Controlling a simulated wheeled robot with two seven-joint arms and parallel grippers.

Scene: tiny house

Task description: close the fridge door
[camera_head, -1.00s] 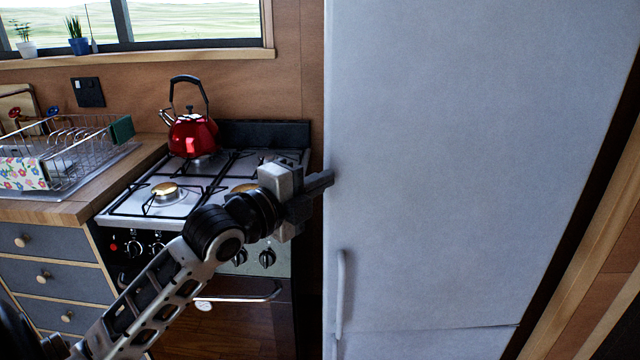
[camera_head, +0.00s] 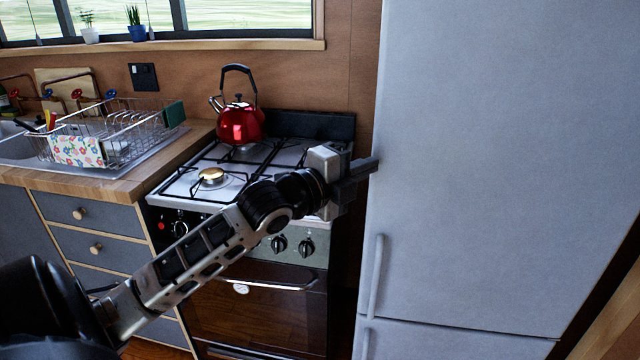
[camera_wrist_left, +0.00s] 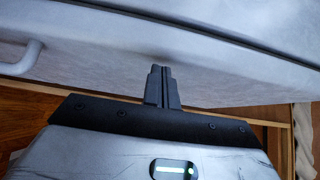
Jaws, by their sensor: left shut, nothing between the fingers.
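The fridge door (camera_head: 490,150) is a tall pale grey panel filling the right of the head view. Its vertical handle (camera_head: 376,277) is low on the left edge, above a seam with a lower door (camera_head: 450,342). My left gripper (camera_head: 374,164) is shut and empty, its fingertips at the door's left edge, well above the handle. In the left wrist view the closed fingers (camera_wrist_left: 160,72) point at the door's pale surface (camera_wrist_left: 200,50); I cannot tell if they touch. The handle also shows there (camera_wrist_left: 22,60). My right gripper is not in view.
A stove (camera_head: 255,180) with a red kettle (camera_head: 240,122) stands left of the fridge, behind my left arm. A dish rack (camera_head: 120,135) sits on the wooden counter (camera_head: 140,180). A brown wooden edge (camera_head: 605,325) is at the lower right.

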